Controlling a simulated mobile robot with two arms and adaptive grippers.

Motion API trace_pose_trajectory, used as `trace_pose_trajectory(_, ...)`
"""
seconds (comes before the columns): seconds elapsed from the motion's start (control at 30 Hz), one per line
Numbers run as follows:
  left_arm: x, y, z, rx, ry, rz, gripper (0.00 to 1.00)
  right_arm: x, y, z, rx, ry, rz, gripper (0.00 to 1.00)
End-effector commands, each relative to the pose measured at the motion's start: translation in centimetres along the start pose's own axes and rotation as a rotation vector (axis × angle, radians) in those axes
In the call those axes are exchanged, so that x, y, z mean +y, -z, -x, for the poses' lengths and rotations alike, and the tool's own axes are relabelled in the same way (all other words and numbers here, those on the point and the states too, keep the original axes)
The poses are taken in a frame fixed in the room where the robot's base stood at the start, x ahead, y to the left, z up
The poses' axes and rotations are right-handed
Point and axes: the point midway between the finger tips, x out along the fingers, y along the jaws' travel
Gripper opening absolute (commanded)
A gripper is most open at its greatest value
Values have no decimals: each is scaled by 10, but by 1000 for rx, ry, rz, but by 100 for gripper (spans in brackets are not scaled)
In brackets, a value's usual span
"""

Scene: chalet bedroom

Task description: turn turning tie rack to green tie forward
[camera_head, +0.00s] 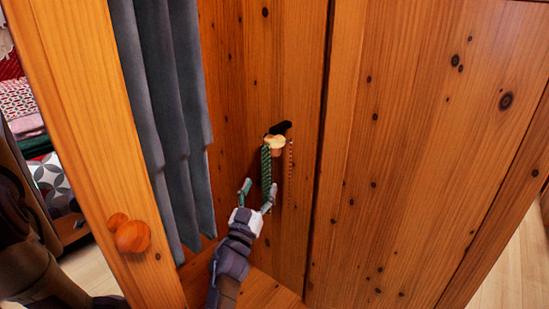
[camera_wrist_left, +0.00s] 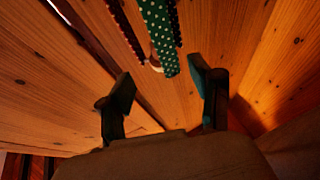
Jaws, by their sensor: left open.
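The turning tie rack (camera_head: 276,143) has a pale wooden head on a black mount, fixed to the inner wooden wall of the wardrobe. A green tie (camera_head: 266,170) with white dots hangs at its front left. A thin reddish tie (camera_head: 291,170) hangs at its right. My left gripper (camera_head: 257,188) is open, with its fingers apart near the lower part of the green tie. In the left wrist view, the green tie (camera_wrist_left: 160,38) hangs just beyond the gap between the fingers, with dark red ties (camera_wrist_left: 125,32) beside it. Contact cannot be told. My right gripper is out of view.
Grey-blue cloth (camera_head: 170,110) hangs left of the rack. An open wooden door (camera_head: 92,120) with a round knob (camera_head: 132,236) stands at the left. A wide wooden panel (camera_head: 430,150) fills the right. The wardrobe floor (camera_head: 265,291) looks clear.

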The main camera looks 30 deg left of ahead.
Motion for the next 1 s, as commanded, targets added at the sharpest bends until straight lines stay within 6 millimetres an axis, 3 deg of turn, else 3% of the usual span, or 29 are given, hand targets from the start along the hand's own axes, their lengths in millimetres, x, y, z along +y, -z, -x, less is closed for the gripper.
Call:
trace_pose_trajectory(0.3, 0, 2, -62, 5, -1, 1, 64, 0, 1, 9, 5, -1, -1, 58)
trace_pose_trajectory(0.6, 1, 0, -116, 3, -1, 1, 64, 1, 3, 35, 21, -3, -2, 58)
trace_pose_trajectory(0.77, 0, 1, -129, 3, -1, 1, 64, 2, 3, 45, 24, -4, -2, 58)
trace_pose_trajectory(1.0, 0, 1, -132, 2, -1, 1, 64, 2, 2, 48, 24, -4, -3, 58)
